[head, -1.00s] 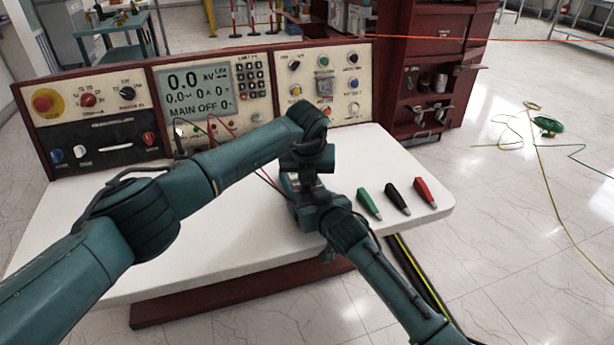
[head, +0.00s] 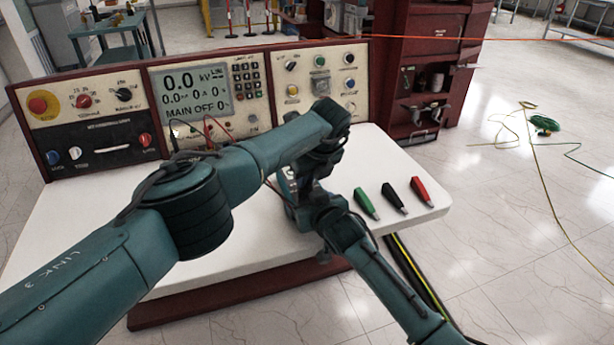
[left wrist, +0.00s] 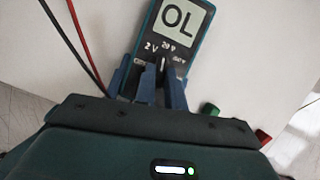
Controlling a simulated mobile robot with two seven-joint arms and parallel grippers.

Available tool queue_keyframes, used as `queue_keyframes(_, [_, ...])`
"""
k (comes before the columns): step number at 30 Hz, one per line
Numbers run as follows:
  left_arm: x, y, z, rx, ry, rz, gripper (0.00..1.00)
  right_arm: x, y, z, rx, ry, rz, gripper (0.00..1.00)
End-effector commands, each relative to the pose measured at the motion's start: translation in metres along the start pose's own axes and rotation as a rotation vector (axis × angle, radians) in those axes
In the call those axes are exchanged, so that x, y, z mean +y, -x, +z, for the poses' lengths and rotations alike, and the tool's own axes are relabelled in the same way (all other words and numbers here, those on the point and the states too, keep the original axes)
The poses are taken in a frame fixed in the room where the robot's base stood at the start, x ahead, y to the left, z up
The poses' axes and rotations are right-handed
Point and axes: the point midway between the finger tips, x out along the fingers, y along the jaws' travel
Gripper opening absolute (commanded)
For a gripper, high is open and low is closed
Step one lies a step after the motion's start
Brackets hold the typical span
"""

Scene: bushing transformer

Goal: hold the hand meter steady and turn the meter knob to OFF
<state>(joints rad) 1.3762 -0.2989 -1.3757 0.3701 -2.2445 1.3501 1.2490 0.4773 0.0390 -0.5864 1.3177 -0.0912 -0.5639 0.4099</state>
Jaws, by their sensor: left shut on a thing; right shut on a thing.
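The hand meter (left wrist: 180,22) shows in the left wrist view, a dark face with a blue-green edge. Its screen reads "OL", and small range marks lie below it around the knob (left wrist: 163,66). My left gripper (left wrist: 149,80) is shut on the knob, its blue fingers covering most of it, so the setting cannot be read surely. In the head view my left arm hides the knob and most of the meter. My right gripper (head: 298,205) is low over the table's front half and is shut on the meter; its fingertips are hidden.
The white table (head: 225,240) carries a control console (head: 205,95) along its back. Green (head: 367,203), black (head: 394,196) and red (head: 421,190) plugs lie right of my right gripper. Red and black leads (left wrist: 75,45) run beside the meter. The table's front left is clear.

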Motion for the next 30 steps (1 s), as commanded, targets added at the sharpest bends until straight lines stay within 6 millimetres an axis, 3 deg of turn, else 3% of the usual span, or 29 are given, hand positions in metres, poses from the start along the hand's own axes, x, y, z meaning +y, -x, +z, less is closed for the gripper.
queue_keyframes(11, [0.0000,0.0004,0.0007,-0.003,0.004,0.002,0.00,-0.0002,0.0000,0.0007,-0.002,-0.001,0.000,0.42])
queue_keyframes(12, [0.0000,0.0004,0.0007,-0.003,0.004,0.002,0.12,-0.0002,0.0000,0.0007,-0.002,-0.001,0.000,0.42])
queue_keyframes(20, [0.0000,0.0003,0.0005,-0.002,0.004,0.002,0.34,-0.0002,-0.0001,0.0007,-0.002,-0.001,0.000,0.42])
queue_keyframes(30, [-0.0002,0.0038,0.0007,-0.002,0.004,0.001,0.34,-0.0003,0.0000,0.0007,-0.002,-0.001,0.000,0.42])
